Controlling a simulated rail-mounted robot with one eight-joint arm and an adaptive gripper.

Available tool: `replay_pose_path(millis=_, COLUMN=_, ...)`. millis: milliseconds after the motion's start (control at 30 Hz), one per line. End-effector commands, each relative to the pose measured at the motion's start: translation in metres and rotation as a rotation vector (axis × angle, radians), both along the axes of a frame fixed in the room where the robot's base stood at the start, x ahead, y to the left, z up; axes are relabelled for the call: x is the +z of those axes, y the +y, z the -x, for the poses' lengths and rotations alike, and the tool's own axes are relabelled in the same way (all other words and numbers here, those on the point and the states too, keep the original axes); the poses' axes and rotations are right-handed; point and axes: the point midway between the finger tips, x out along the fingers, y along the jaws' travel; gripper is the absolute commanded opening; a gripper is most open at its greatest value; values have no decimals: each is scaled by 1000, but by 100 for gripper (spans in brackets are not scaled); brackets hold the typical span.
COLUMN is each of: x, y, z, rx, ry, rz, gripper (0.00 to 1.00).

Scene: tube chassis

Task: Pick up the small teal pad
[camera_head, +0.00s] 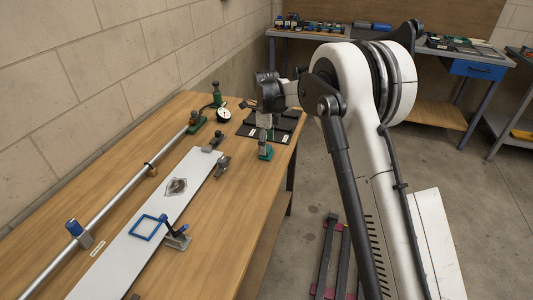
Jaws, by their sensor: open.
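I cannot single out a small teal pad for certain in the head view. A small teal-green piece (265,153) with a darker part on top stands near the right edge of the wooden bench, in front of a black tray (284,132). My gripper (264,119) hangs above the tray area at the far end of the bench, behind and above that piece. Its fingers are small and partly blurred against the tray; it appears open, with nothing clearly held.
A long grey plate (135,255) lies along the wooden bench (75,210), with a blue square frame (149,227) and a clamp (177,238) on it. A metal tube (115,200) runs parallel at left. A round dial (224,114) sits near the tray. A block wall borders the left.

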Motion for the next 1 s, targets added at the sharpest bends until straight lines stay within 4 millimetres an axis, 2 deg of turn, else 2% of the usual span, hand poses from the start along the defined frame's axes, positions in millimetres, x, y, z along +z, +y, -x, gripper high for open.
replay_pose_path(millis=33, x=-9, y=0, z=1, rx=0, ry=0, rz=0, gripper=65)
replay_pose_path(millis=167, x=-24, y=0, z=1, rx=0, ry=0, rz=0, gripper=65)
replay_pose_path(millis=400, x=-27, y=0, z=1, rx=0, ry=0, rz=0, gripper=65)
replay_pose_path(millis=767, x=-27, y=0, z=1, rx=0, ry=0, rz=0, gripper=18)
replay_pose_path(millis=1000, x=-26, y=0, z=1, rx=0, ry=0, rz=0, gripper=18)
